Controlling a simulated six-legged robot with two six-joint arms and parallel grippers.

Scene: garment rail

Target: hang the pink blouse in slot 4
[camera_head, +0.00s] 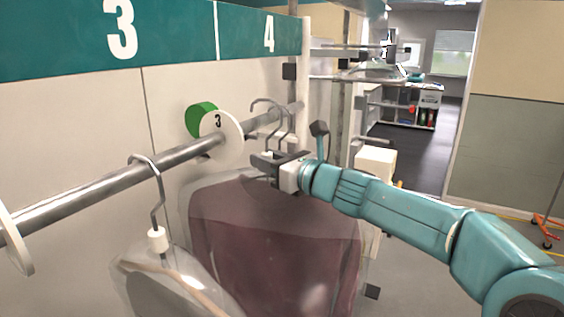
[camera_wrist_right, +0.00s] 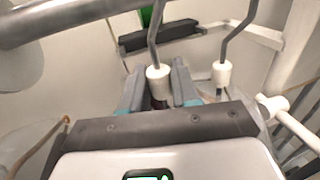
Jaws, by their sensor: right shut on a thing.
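The pink blouse (camera_head: 275,245), a dull dark pink in a clear cover, hangs below my right gripper (camera_head: 270,163). That gripper is shut on the neck of a hanger, just past the number 3 disc. In the right wrist view the hanger's white collar (camera_wrist_right: 158,80) sits between the fingers. Two metal hooks (camera_head: 272,108) rise close together above the gripper by the rail (camera_head: 110,188); I cannot tell whether the held one rests on it. The slot 4 sign (camera_head: 269,34) is above. My left gripper is not in view.
A white disc marked 3 (camera_head: 221,128), with green behind it, is on the rail. A covered garment (camera_head: 175,285) hangs at the near left. A second hanger collar (camera_wrist_right: 222,72) stands right of the held one. A white post (camera_head: 306,75) bounds the rail's far end.

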